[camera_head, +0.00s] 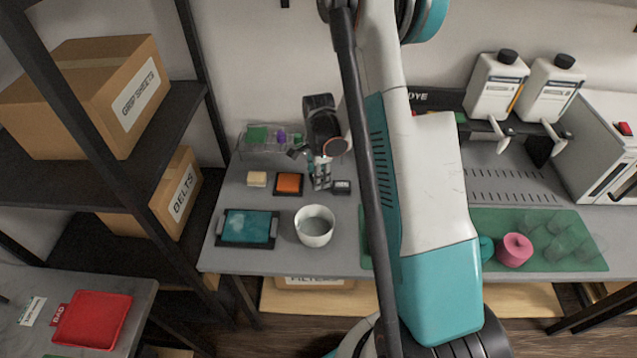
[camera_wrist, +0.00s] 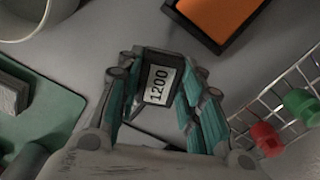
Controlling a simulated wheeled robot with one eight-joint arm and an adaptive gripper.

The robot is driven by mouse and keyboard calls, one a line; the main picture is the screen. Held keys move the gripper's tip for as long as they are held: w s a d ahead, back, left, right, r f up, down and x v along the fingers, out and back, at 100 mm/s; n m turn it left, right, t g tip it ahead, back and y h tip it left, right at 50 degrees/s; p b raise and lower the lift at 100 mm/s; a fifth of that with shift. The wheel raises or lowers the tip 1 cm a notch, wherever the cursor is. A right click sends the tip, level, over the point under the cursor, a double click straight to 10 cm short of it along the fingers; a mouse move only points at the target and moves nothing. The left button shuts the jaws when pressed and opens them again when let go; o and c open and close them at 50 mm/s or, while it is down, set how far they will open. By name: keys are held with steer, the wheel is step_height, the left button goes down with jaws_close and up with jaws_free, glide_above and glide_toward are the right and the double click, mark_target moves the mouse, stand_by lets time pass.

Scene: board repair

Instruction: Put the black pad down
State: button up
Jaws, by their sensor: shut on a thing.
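The black pad (camera_wrist: 158,84), a small dark block with a pale label reading 1200, sits between the fingertips of my gripper (camera_wrist: 157,90) in the wrist view. The gripper is shut on it, with the teal-lined fingers on either side. In the head view my gripper (camera_head: 321,179) points down over the back of the grey table (camera_head: 268,215). A small dark block with a pale mark (camera_head: 342,187) shows just right of the fingertips there. I cannot tell whether the pad touches the table.
An orange pad (camera_head: 289,183) on a dark tray lies left of my gripper, with a cream block (camera_head: 257,179) beyond. A white bowl (camera_head: 314,226) stands in front. A wire basket (camera_head: 266,140) is behind. A green mat (camera_head: 550,222) lies to the right.

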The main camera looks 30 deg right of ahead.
steer(key=shift+f+b, duration=0.3)
steer(key=shift+f, duration=1.15)
steer(key=shift+f, duration=0.1)
steer(key=o, duration=0.9)
steer(key=shift+o, duration=0.2)
step_height(320, 180, up, 12)
steer(key=p, duration=0.4)
